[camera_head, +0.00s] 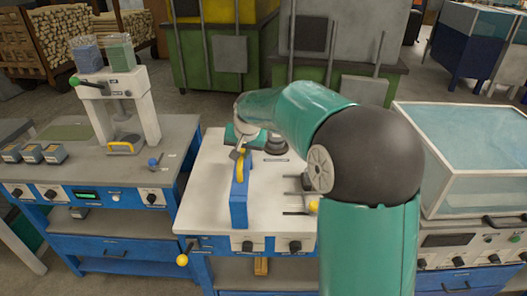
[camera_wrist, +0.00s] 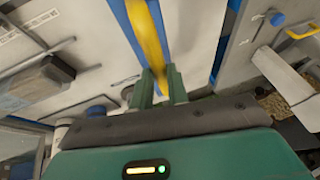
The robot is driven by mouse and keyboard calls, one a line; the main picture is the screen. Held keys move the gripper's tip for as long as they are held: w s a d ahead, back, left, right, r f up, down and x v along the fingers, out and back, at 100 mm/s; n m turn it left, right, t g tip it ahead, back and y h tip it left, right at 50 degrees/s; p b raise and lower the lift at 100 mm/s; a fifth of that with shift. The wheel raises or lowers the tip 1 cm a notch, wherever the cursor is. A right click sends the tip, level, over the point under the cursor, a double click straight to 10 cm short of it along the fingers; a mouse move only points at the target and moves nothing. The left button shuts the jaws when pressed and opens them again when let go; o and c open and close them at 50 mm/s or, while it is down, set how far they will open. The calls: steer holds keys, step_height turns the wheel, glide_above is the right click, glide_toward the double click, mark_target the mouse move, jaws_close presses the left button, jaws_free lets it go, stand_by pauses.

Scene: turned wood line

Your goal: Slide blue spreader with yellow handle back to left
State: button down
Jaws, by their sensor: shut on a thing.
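The blue spreader (camera_wrist: 119,28) shows beside the handle there. My arm covers the right part of the table in the head view, and the far end of the spreader is partly hidden by my gripper.
The white table top (camera_head: 205,195) is bare left of the spreader. Thin dark rods (camera_head: 296,195) lie at its right. A left bench carries a white press (camera_head: 120,105) and small boxes (camera_head: 32,153). A glass-topped case (camera_head: 470,150) stands at right. A yellow ball knob (camera_head: 182,260) sticks out in front.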

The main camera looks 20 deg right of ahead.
steer(key=shift+w+a+r, duration=0.1)
steer(key=shift+w+a, duration=0.15)
steer(key=shift+a, duration=0.55)
steer(key=shift+a, duration=0.1)
steer(key=c, duration=1.4)
jaws_free()
steer(key=shift+w+a, duration=0.1)
steer(key=shift+o, duration=0.2)
steer(key=shift+d, duration=0.2)
steer(key=shift+s+r, duration=0.25)
steer(key=shift+r, duration=0.15)
steer(key=v, duration=1.3)
